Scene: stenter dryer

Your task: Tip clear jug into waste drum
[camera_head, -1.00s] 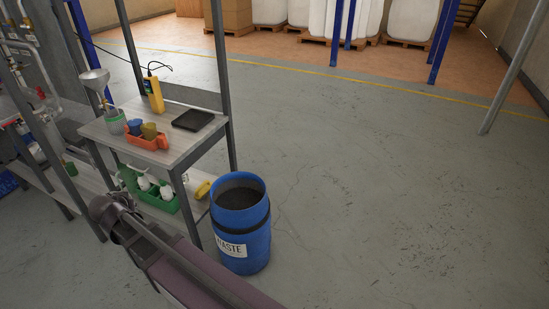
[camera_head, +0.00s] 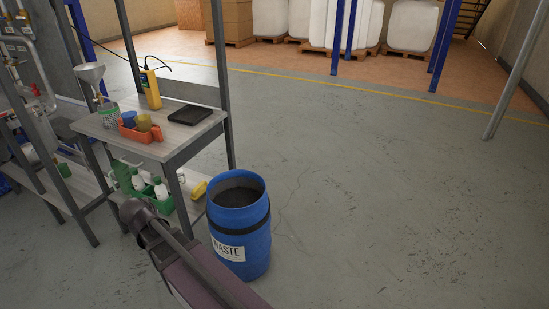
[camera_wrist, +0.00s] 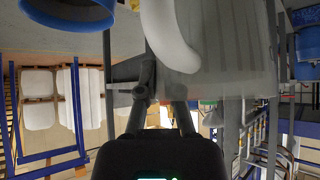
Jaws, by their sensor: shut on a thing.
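The clear jug shows close up in the wrist view as a translucent, ribbed body (camera_wrist: 232,55) with a curved white handle (camera_wrist: 166,36). My gripper (camera_wrist: 150,85) is shut on the jug, its fingers by the handle. In the head view my arm covers the gripper, and I cannot make out the jug clearly. The blue waste drum (camera_head: 240,238) stands upright on the floor, right of my wrist, open at the top with a dark inside. Its rim (camera_wrist: 62,20) also shows at the top left of the wrist view, apart from the jug.
A grey workbench (camera_head: 172,148) stands left of the drum, with a funnel (camera_head: 89,73), an orange caddy (camera_head: 140,134) and a black pad (camera_head: 190,114) on top. Its lower shelf holds white bottles (camera_head: 160,190) and a yellow item (camera_head: 199,190). The floor right of the drum is clear.

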